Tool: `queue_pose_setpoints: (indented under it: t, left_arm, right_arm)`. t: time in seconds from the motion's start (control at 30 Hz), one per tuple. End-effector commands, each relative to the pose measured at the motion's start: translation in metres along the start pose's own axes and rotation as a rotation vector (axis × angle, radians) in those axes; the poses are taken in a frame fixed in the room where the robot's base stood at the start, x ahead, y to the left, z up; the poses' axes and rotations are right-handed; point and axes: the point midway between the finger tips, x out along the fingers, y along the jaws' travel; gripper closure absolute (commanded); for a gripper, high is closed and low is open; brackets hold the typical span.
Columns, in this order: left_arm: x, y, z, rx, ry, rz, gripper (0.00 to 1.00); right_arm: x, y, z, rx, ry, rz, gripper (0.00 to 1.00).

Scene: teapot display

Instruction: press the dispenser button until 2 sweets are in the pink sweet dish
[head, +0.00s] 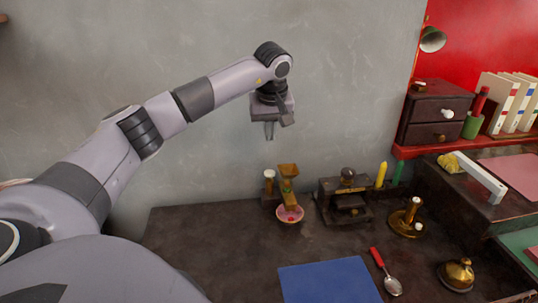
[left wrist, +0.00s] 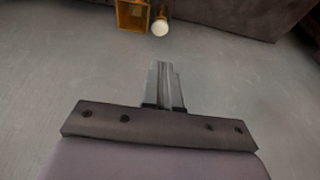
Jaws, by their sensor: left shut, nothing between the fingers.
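The dispenser (head: 288,172) is a brass-coloured hopper and chute on a dark base at the back of the dark table. Its white-topped button (head: 269,174) stands upright just left of the hopper. The pink sweet dish (head: 281,219) sits under the chute; a small reddish spot shows in it, too small to count sweets. My left gripper (head: 269,131) is shut and empty, pointing down above the button and apart from it. In the left wrist view, the shut fingers (left wrist: 164,84) show below the white button top (left wrist: 160,27) and the hopper (left wrist: 132,15).
A dark device (head: 344,203) stands right of the dish, with a yellow candle (head: 381,174) behind it. A brass candlestick (head: 407,222), a red-handled spoon (head: 386,272), a blue mat (head: 328,282) and a brass bell (head: 457,274) are further right and in front. The table's left part is clear.

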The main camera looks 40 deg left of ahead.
Motion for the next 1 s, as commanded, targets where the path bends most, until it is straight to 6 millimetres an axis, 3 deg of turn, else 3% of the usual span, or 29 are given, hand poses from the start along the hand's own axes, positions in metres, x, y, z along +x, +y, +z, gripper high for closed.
queue_pose_setpoints:
  t: [0.13, 0.67, 0.83, 1.0]
  left_arm:
    - [-0.003, 0.006, 0.002, 0.003, 0.01, -0.012, 1.0]
    - [-0.005, 0.006, 0.001, 0.003, 0.011, -0.024, 1.0]
    - [0.018, 0.005, 0.001, 0.003, 0.01, -0.027, 1.0]
    - [0.055, 0.005, 0.001, 0.003, 0.008, -0.026, 1.0]
  right_arm:
    - [0.011, -0.002, 0.011, 0.004, -0.004, -0.008, 0.12]
    - [0.011, -0.006, 0.005, 0.005, 0.004, -0.018, 0.12]
    - [0.012, -0.005, 0.006, 0.005, 0.005, -0.016, 0.12]
    - [0.014, -0.004, 0.009, 0.006, 0.002, -0.014, 0.12]
